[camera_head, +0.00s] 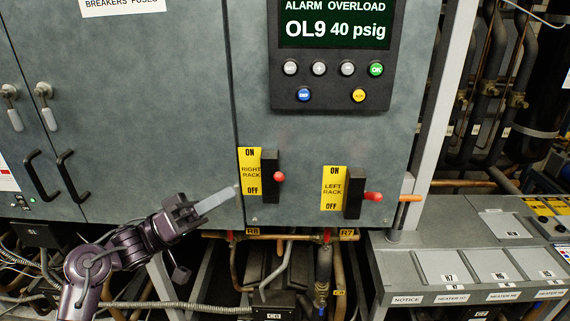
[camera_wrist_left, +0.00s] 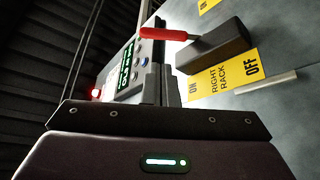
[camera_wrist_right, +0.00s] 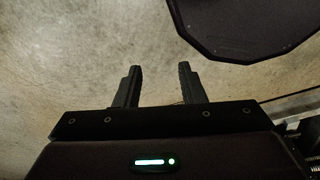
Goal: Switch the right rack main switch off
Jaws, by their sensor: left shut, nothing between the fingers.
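The right rack main switch is a black block (camera_head: 269,165) with a red-tipped lever (camera_head: 279,176), beside a yellow ON/OFF label (camera_head: 249,172) with ON at the top and OFF at the bottom. The lever sticks out from the panel; I cannot tell its exact setting. In the left wrist view the block (camera_wrist_left: 215,48), red lever (camera_wrist_left: 163,34) and label (camera_wrist_left: 222,76) show close by, ahead and to the right. My left gripper (camera_head: 188,208) is shut and empty, left of and below the switch, apart from it. My right gripper (camera_wrist_right: 158,85) is open and empty over the floor.
A similar left rack switch (camera_head: 355,193) stands to the right. A pale grey bar (camera_head: 217,200) shows beside my left fingertips. Above is a display panel (camera_head: 334,28) with buttons. Pipes (camera_head: 325,270) run below the cabinet. A grey heater box (camera_head: 440,268) stands at lower right.

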